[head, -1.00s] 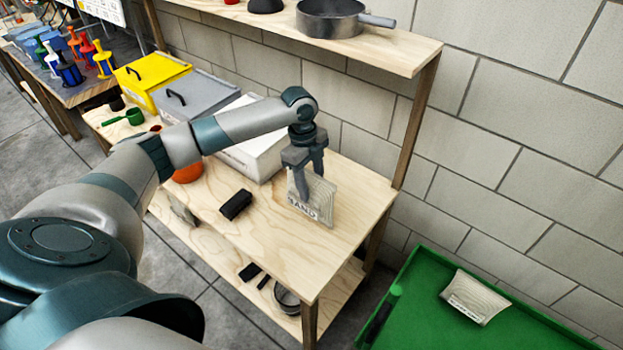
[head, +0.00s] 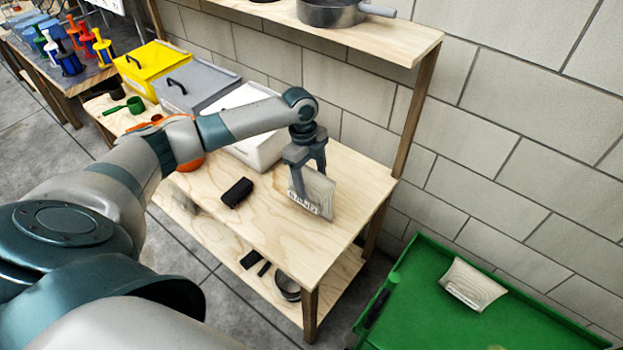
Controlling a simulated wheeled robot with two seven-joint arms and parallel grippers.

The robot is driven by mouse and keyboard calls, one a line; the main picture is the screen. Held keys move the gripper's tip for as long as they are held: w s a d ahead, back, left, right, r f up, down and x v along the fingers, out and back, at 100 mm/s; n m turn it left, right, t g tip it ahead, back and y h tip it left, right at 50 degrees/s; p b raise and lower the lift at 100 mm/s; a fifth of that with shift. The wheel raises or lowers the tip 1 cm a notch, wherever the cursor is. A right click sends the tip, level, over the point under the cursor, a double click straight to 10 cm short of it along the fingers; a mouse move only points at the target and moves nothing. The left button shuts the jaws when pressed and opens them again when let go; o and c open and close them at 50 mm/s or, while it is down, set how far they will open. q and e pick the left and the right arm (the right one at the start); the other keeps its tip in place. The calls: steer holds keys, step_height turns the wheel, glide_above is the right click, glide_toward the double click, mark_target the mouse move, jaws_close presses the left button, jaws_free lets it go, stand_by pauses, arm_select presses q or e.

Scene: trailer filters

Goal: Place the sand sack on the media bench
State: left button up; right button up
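My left gripper (head: 308,180) points down and is shut on a pale sand sack (head: 318,190). The sack stands upright in the fingers, a little tilted, with a lettered label along its lower edge. It is over the right part of a wooden bench (head: 270,235), which I take as the media bench. Its lower edge is at or just above the top; I cannot tell if it touches. My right gripper is not in view.
A black block (head: 237,192) lies on the bench left of the sack. White, grey (head: 195,90) and yellow (head: 150,65) lidded bins stand along the back. A shelf (head: 380,38) with a pan (head: 335,12) overhangs. A green tray (head: 430,270) at right holds another sack (head: 470,285).

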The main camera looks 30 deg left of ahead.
arm_select(q)
steer(key=shift+w+a+r, duration=0.1)
steer(key=shift+r, duration=0.35)
steer(key=r+b, duration=0.1)
steer(key=r, duration=0.2)
steer(key=a+r+b, duration=0.1)
steer(key=r, duration=0.3)
steer(key=r+b, duration=0.1)
steer(key=r, duration=0.3)
steer(key=shift+a, duration=0.3)
